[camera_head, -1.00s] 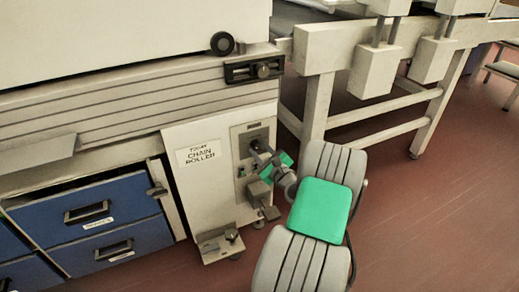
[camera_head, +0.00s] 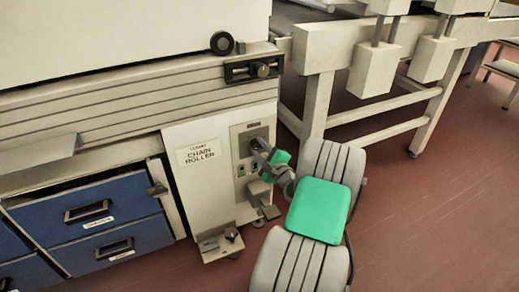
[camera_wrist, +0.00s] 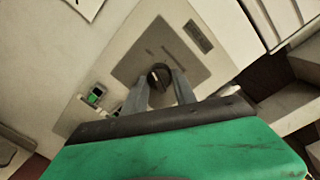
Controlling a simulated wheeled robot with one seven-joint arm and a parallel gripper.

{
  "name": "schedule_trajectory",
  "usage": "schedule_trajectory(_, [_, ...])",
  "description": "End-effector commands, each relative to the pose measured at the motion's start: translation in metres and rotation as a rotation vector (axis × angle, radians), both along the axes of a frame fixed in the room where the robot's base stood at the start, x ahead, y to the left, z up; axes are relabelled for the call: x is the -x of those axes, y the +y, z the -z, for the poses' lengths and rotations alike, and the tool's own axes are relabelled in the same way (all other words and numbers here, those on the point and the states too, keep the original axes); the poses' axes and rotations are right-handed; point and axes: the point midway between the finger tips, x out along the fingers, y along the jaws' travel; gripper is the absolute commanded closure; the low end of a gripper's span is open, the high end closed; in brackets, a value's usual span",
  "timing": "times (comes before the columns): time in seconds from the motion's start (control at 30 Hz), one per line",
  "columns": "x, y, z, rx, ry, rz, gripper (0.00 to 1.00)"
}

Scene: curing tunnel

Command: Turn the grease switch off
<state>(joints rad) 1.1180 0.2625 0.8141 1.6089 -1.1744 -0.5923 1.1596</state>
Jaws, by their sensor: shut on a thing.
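The grease switch looks to be the dark round knob (camera_wrist: 160,76) on a grey plate (camera_wrist: 140,62), in the wrist view. In the head view the plate (camera_head: 241,133) is on the front of the white cabinet, right of a label reading "CHAIN ROLLER". My gripper (camera_wrist: 160,88) is at the knob, with one finger on each side, shut on it. In the head view my gripper (camera_head: 257,147) reaches the plate from the lower right, and its fingers partly hide the knob. The knob's exact angle is hard to tell.
A small green rocker switch (camera_wrist: 96,95) sits beside the plate in the wrist view. Blue drawers (camera_head: 95,212) stand to the left. A metal bracket (camera_head: 216,246) juts out low on the cabinet. A pale frame leg (camera_head: 317,104) stands at the right, with open red floor beyond.

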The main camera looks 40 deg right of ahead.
Motion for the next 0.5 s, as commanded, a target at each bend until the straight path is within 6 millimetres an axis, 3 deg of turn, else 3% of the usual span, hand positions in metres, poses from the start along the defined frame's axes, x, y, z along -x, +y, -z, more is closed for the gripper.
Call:
schedule_trajectory(0.17, [-0.0002,0.0003,0.0004,0.001,0.001,-0.001,1.00])
schedule_trajectory(0.2, [-0.0002,0.0003,0.0004,0.001,0.001,-0.001,0.64])
schedule_trajectory(0.43, [0.0000,0.0000,0.0002,0.000,0.001,-0.001,0.45])
schedule_trajectory(0.5, [0.0001,0.0000,0.0001,-0.001,0.000,0.000,0.45])
